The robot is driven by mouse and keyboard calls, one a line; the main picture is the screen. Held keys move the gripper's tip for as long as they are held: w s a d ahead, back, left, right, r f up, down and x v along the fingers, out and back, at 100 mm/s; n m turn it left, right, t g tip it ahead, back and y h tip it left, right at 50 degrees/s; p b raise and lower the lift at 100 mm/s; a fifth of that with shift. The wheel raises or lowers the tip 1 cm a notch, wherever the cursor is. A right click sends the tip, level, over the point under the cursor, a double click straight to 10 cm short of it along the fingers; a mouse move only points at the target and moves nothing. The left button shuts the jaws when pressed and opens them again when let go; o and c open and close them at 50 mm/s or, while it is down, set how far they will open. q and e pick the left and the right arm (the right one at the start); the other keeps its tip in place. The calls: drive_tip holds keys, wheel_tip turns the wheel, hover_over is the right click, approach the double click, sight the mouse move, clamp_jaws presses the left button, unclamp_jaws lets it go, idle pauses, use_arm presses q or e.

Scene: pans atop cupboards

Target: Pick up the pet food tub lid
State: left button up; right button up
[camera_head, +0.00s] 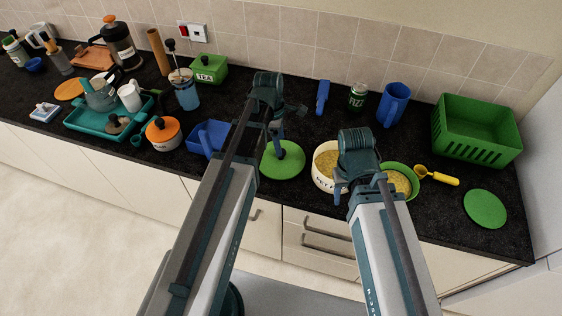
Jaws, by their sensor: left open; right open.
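A round green lid-like disc (283,168) lies on the dark worktop, left of the cream tub (320,178), whose lettered side faces front and which holds yellowish food. A second flat green disc (485,208) lies at the far right; I cannot tell for certain which is the tub's lid. My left gripper (280,140) is open, over the back of the left disc, with a dark blue part there that may be a finger or a knob. My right gripper (340,188) is open in front of the tub and partly hides it.
A green bowl of food (400,181) and a yellow scoop (437,176) are right of the tub. A green crate (477,135), blue mug (393,104), small green can (357,97) and blue item (322,97) stand behind. A blue container (207,140) is left. The worktop's front edge is close.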

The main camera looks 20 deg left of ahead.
use_arm(q)
drive_tip(key=shift+s+d+f+b, duration=0.1)
drive_tip(key=shift+d+f+b, duration=0.05)
drive_tip(key=shift+f+b, duration=1.2)
drive_tip(key=shift+s+d+f+b, duration=0.1)
drive_tip(key=shift+d+f+b, duration=0.05)
drive_tip(key=shift+f+b, duration=1.15)
use_arm(e)
drive_tip(key=shift+f, duration=2.65)
use_arm(q)
drive_tip(key=shift+r, duration=0.15)
use_arm(e)
drive_tip(key=shift+r, duration=0.1)
use_arm(q)
drive_tip(key=shift+c, duration=0.5)
clamp_jaws()
